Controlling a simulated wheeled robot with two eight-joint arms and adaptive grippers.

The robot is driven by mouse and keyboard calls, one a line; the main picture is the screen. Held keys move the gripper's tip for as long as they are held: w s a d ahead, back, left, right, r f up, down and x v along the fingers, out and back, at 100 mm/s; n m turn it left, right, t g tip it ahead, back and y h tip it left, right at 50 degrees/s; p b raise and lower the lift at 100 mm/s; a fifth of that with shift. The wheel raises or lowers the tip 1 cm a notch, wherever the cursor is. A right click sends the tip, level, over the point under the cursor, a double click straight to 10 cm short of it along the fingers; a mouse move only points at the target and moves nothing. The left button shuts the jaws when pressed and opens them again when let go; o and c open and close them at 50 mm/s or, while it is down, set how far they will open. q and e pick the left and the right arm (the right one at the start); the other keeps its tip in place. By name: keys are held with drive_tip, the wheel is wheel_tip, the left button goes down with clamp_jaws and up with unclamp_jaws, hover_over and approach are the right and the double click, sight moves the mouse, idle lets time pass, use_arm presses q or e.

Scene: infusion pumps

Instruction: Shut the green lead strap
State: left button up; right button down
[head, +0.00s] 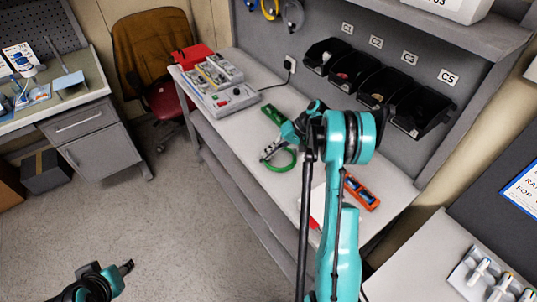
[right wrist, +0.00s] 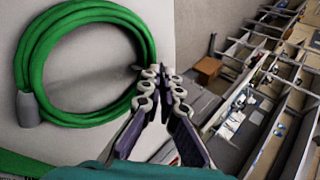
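The green lead (head: 280,166) lies coiled on the bench in the head view. In the right wrist view the green coil (right wrist: 35,60) fills the upper left, with a grey connector (right wrist: 28,109) at its left side. A small dark piece (right wrist: 135,67) shows at the coil's right edge; I cannot tell if it is the strap. My right gripper (head: 266,153) is at the coil's edge; in the right wrist view its fingertips (right wrist: 161,71) are almost together, with nothing clearly between them. My left gripper (head: 125,268) is low over the floor, far from the bench; its opening is unclear.
Behind the coil lie a green object (head: 273,114) and a grey device (head: 231,101). An orange tool (head: 361,191) lies to the right, partly behind my arm. Black bins (head: 373,87) hang on the back panel. The bench's front edge is close to the coil.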

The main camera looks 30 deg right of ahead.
drive_tip(key=c, duration=1.8)
unclamp_jaws()
drive_tip(key=shift+d+r, duration=0.2)
drive_tip(key=s+d, duration=0.1)
drive_tip(key=d, duration=0.3)
drive_tip(key=s+d, duration=0.2)
drive_tip(key=d, duration=0.1)
drive_tip(key=s+d, duration=0.1)
drive_tip(key=d, duration=0.3)
drive_tip(key=shift+s+d+r, duration=0.2)
drive_tip(key=shift+s+d, duration=0.05)
drive_tip(key=shift+d, duration=0.1)
